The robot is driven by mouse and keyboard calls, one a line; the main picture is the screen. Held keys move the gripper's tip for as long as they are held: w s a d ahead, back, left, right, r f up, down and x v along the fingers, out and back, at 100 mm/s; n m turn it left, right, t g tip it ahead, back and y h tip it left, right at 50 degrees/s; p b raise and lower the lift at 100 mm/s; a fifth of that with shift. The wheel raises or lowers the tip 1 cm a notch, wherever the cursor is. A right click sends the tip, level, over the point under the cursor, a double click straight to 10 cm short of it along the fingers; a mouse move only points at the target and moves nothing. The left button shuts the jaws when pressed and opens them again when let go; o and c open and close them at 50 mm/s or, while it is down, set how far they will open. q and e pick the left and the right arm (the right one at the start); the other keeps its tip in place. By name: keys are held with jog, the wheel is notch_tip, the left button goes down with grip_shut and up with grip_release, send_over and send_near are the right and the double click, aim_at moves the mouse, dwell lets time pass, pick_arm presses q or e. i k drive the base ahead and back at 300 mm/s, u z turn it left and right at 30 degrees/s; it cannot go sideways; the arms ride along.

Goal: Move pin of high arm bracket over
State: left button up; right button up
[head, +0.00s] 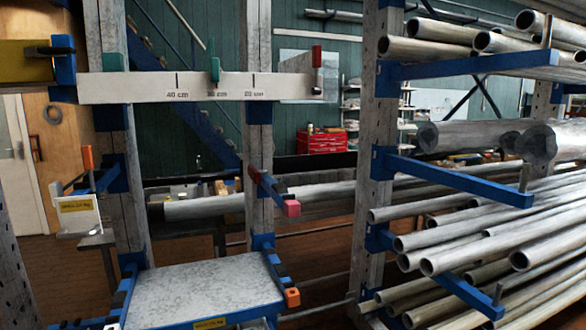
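A pale flat bar (140,88) runs level across the upper left, in front of two wooden posts. It has black marks reading 40 cm, 30 cm and 20 cm. A red-topped pin (317,58) stands upright at its right end. A green piece (215,70) sits on its top edge near the 30 cm mark, and another green piece (113,62) is farther left. A blue bracket (63,66) is at the bar's left end, beside a yellow block (22,62). I cannot tell which piece is the named pin. Neither gripper shows.
A grey-topped shelf (205,290) on blue arms is low at centre left. A white labelled holder (80,215) is at the left. Blue rack arms (455,185) carry many metal pipes (500,230) on the right. A red toolbox (322,142) stands behind.

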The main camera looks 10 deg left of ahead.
aim_at(255, 174)
jog(key=u, duration=0.3)
jog(key=i, duration=0.85)
jog(key=u, duration=0.65)
